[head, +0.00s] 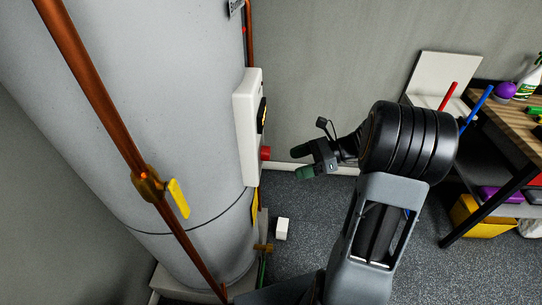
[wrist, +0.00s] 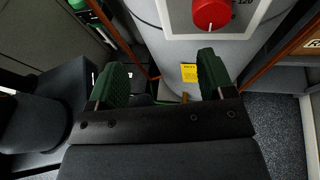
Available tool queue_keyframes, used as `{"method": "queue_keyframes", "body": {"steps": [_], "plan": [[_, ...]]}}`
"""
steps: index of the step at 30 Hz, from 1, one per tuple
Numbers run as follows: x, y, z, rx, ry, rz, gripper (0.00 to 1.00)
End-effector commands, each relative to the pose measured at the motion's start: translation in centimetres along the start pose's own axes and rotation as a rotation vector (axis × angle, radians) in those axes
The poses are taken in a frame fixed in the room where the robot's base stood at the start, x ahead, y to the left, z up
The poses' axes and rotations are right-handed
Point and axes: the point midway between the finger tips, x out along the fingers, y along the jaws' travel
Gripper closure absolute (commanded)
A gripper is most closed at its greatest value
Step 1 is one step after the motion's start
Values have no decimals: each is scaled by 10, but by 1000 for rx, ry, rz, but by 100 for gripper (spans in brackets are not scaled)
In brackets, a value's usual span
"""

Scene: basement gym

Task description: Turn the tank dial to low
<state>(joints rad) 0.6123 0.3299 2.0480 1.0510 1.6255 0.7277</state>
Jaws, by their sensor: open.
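The tank (head: 180,110) is a large grey cylinder at the left of the head view. A white control box (head: 246,125) is fixed to its right side, seen edge-on. The red dial (head: 265,153) sticks out low on the box. In the wrist view the red dial (wrist: 209,14) is at the top, on the white panel with a printed scale, only partly in frame. A small white mark shows on it; most of the scale is cut off. My gripper (head: 302,162) is open and empty, to the right of the dial and apart from it. Its green fingers (wrist: 158,78) point towards the tank below the dial.
A copper pipe (head: 88,72) with a yellow-handled valve (head: 178,198) runs down the tank's front. A wooden-topped bench (head: 515,112) stands at the right. A white block (head: 282,229) lies on the floor.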

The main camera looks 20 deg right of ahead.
Motion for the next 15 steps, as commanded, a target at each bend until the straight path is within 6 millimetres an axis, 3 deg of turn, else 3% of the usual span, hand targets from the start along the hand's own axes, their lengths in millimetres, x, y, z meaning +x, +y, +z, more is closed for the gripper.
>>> {"method": "queue_keyframes", "body": {"steps": [3, 9, 15], "plan": [[-22, -20, -17, 127, -154, -79, 25], [-45, -36, -28, 226, -304, -144, 25], [-33, -42, -24, 248, -340, -155, 25]]}}
